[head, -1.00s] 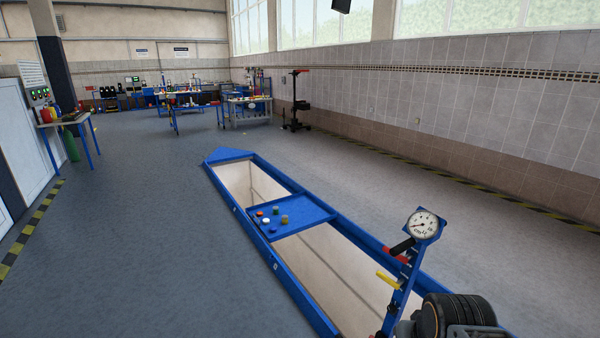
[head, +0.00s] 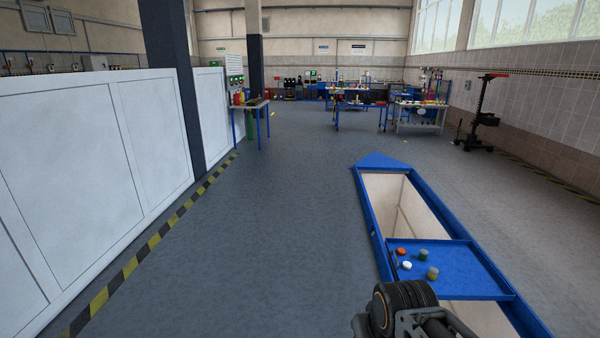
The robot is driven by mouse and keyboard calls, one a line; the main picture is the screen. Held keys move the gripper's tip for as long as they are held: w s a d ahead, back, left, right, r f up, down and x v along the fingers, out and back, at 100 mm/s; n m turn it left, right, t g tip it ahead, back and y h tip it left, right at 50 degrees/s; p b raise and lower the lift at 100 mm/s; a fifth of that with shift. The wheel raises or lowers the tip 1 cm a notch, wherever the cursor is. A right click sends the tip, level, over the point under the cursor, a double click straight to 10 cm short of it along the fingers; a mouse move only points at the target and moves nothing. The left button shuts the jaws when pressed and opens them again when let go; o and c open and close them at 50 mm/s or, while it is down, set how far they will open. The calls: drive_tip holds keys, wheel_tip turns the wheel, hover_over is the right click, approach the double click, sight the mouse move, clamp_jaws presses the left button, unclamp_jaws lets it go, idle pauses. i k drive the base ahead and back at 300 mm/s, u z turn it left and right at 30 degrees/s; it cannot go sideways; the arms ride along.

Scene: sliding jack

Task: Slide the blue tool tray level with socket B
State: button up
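The blue tool tray (head: 462,272) spans the long blue-framed pit (head: 366,207) at the right of the head view. Several small round items sit on its left part: orange, green, white and yellowish. Pale pit floor shows beyond the tray and on its near side. A small mark (head: 373,233) is on the left rail beyond the tray. I cannot read any letter, so I cannot tell which point is socket B. A dark arm part of mine (head: 405,310) shows at the bottom edge, before the tray. My gripper's fingertips are not in view.
White panels (head: 90,150) and a dark pillar (head: 172,80) line the left side, with a yellow-black floor stripe (head: 155,240). Open grey floor lies between the stripe and the pit. Workbenches (head: 360,105) and a dark stand (head: 482,115) are farther back.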

sight(464, 272)
drive_tip(key=u, duration=0.25)
drive_tip(key=i, duration=2.4)
drive_tip(key=z, duration=0.35)
drive_tip(key=i, duration=1.95)
drive_tip(key=z, duration=1.7)
drive_tip(key=i, duration=1.1)
drive_tip(key=z, duration=0.65)
